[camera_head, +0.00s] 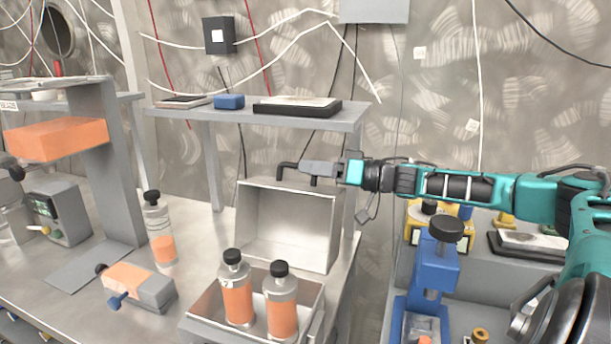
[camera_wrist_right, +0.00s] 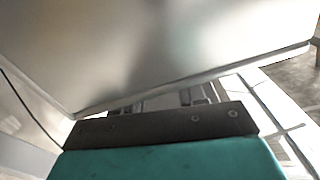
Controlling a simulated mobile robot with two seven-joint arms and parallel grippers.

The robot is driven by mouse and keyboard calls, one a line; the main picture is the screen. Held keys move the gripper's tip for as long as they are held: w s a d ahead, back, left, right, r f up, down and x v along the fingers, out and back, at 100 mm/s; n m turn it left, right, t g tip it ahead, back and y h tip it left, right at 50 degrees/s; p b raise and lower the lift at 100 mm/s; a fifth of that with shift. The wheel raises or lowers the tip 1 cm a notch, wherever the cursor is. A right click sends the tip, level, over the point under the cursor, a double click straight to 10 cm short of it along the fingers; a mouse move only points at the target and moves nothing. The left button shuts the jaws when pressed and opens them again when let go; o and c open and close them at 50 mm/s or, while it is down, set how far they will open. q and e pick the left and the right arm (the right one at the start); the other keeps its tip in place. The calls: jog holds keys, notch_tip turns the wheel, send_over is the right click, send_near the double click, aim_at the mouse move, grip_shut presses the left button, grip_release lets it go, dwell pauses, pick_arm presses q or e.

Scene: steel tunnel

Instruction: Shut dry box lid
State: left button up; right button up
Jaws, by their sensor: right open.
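The dry box (camera_head: 205,325) is a grey metal box on the bench, with two orange-filled, black-capped bottles (camera_head: 237,300) standing in it. Its lid (camera_head: 290,225) stands open and upright at the back of the box, its inner face toward me. My right gripper (camera_head: 298,172) is open at the lid's top edge, above its right part. I cannot tell whether it touches the lid. In the right wrist view the lid's metal sheet (camera_wrist_right: 170,45) fills the upper part, and the fingers (camera_wrist_right: 180,97) are partly hidden behind the dark gripper body. My left gripper is not in view.
A shelf (camera_head: 345,115) with flat items runs just above and behind the lid. A blue stand (camera_head: 435,275) is at the right, below my right arm.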

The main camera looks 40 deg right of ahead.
jog(key=shift+x, duration=1.15)
jog(key=shift+c, duration=0.2)
grip_shut()
